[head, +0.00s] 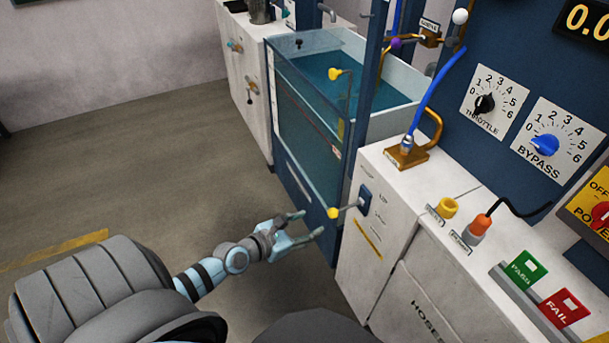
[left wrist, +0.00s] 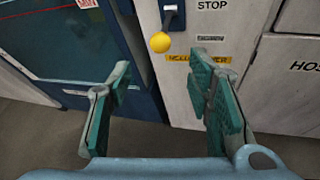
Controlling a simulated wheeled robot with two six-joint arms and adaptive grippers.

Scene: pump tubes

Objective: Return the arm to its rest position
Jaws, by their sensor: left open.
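My left gripper (head: 308,229) is open and empty in the head view, low in front of the blue-framed water tank and the white cabinet. In the left wrist view its two teal-padded fingers (left wrist: 165,98) stand wide apart with nothing between them. A lever with a yellow knob (head: 334,213) on the cabinet front is just above and right of the fingertips, apart from them. The knob also shows beyond the fingers in the left wrist view (left wrist: 160,42). My right gripper is not in view.
The water tank (head: 300,160) stands beside the white cabinet (head: 385,215). On the bench are a brass fitting with a blue hose (head: 432,95), an orange plug (head: 479,224), and PASS (head: 525,269) and FAIL (head: 563,307) blocks. The floor (head: 130,160) at left is clear.

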